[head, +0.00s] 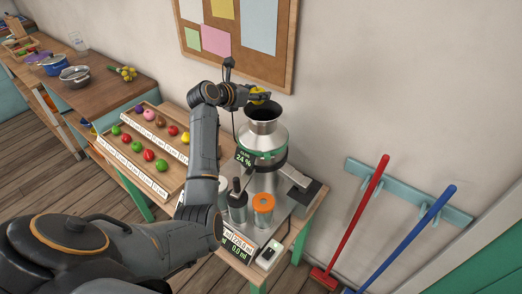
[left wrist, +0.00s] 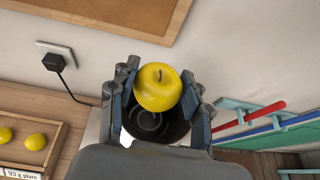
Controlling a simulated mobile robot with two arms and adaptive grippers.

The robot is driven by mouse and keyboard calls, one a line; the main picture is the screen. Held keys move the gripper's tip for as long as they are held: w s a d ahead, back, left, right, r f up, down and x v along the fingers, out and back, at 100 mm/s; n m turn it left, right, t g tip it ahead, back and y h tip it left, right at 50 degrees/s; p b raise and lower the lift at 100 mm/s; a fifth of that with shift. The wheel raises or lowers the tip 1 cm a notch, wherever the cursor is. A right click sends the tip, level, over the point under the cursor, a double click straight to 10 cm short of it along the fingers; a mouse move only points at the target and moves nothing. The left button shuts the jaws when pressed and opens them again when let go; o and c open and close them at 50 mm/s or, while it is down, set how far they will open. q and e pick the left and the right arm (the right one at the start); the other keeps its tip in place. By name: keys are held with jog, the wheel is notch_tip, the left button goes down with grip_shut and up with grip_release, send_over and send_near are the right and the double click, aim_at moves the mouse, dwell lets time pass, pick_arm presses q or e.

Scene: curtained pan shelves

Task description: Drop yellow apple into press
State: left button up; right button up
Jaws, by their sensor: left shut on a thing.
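A yellow apple (left wrist: 158,88) sits between the two fingers of my left gripper (left wrist: 160,98), which is shut on it. In the head view the apple (head: 260,97) shows at the end of my left gripper (head: 262,99), above the back rim of the press's open mouth. The press (head: 265,140) is a metal cylinder with a flared top and a green display band reading 24 %. In the left wrist view, the dark round opening (left wrist: 158,122) of the press lies beneath the apple, partly hidden by it. My right gripper is not in view.
A tray with colored fruit (head: 150,140) stands on the table left of the press. A bottle and an orange-topped jar (head: 263,208) stand in front of the press. A corkboard (head: 240,40) hangs on the wall behind. Red and blue brooms (head: 360,210) are at the right.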

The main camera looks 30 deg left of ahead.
pick_arm(q)
jog(key=shift+f, duration=0.3)
jog(key=o, duration=1.3)
jog(key=v, duration=1.2)
